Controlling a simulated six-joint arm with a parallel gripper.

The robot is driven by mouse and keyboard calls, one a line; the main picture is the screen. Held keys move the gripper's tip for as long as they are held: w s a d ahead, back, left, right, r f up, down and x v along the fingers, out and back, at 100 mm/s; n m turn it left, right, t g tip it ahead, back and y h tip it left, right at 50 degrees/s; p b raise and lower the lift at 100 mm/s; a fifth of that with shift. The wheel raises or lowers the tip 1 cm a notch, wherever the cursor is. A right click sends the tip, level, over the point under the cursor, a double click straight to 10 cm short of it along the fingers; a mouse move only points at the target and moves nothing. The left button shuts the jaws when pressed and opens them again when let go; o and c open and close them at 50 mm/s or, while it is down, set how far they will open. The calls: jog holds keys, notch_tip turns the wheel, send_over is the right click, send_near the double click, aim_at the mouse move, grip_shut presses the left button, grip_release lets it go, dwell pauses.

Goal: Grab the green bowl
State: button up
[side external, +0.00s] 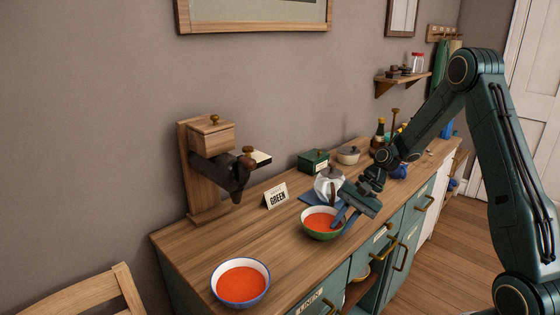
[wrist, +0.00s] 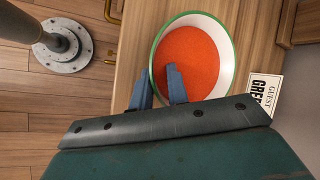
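The green bowl (side external: 316,235) stands upright on the wooden counter, green outside and white inside, with orange-red contents. In the wrist view, the bowl (wrist: 228,52) shows its green rim and part of its near edge is hidden by my gripper. My gripper (side external: 342,221) is at the bowl's right side in the side view. In the wrist view, the blue fingers of my gripper (wrist: 157,80) are apart, one outside the rim and one over the inside. The rim passes between them with a visible gap. A card reading "GREEN" (side external: 277,197) stands behind the bowl.
A blue-rimmed bowl (side external: 214,286) with similar contents stands at the front left of the counter (side external: 190,246). A wooden grinder-like stand (side external: 205,170) is by the wall. Counter between the bowls is clear.

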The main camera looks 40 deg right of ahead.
jog(key=shift+w+a+f, duration=0.15)
jog(key=shift+a+f, duration=0.2)
jog(key=shift+f, duration=0.2)
grip_shut()
jog(key=shift+r, duration=0.15)
notch_tip(320, 180, up, 20)
dwell(0.8)
dwell(0.4)
